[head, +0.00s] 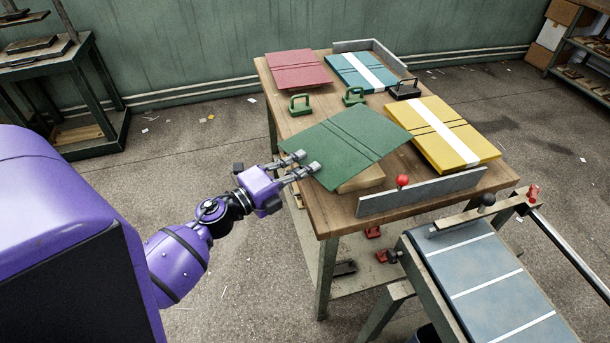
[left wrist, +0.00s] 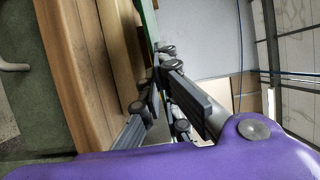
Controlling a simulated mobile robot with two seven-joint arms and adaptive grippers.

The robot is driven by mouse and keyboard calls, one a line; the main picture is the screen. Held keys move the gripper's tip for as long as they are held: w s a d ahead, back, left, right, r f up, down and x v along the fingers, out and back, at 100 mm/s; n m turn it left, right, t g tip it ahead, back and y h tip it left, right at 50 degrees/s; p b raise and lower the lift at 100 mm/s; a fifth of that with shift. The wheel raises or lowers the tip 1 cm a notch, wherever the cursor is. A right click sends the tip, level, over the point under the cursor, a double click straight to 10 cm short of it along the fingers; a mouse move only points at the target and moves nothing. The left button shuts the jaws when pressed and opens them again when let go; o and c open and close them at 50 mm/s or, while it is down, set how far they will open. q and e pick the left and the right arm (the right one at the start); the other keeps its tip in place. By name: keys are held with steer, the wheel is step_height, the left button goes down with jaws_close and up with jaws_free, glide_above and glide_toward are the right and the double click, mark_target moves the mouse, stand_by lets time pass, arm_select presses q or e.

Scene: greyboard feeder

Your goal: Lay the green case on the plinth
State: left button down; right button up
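The green case (head: 345,140) is a flat, dark green board with two dark lines across it. It lies roughly level over a pale wooden plinth (head: 364,181), and only the plinth's front corner shows beneath it. I cannot tell whether the case touches the plinth. My left gripper (head: 306,162) is at the case's near left edge, its fingers closed about that edge. In the left wrist view the case (left wrist: 150,22) shows edge-on as a thin green strip running between the fingers (left wrist: 160,85). My right gripper is out of view.
The wooden table (head: 335,213) also carries a red case (head: 296,70), a blue case (head: 355,72), a yellow case (head: 455,140) and green clamp-like handles (head: 300,104). A metal rail (head: 422,192) with a red knob (head: 402,181) stands at the front edge. A grey-topped bench (head: 485,275) is front right.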

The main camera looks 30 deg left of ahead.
mark_target(303, 184)
arm_select(q)
steer(key=shift+w+a+f, duration=0.25)
steer(key=shift+w+f, duration=0.2)
steer(key=shift+f, duration=0.05)
steer(key=shift+w+f+b, duration=0.1)
steer(key=shift+f+b, duration=0.25)
steer(key=shift+f, duration=1.3)
steer(key=shift+f, duration=0.1)
steer(key=shift+f, duration=0.15)
steer(key=c, duration=2)
jaws_free()
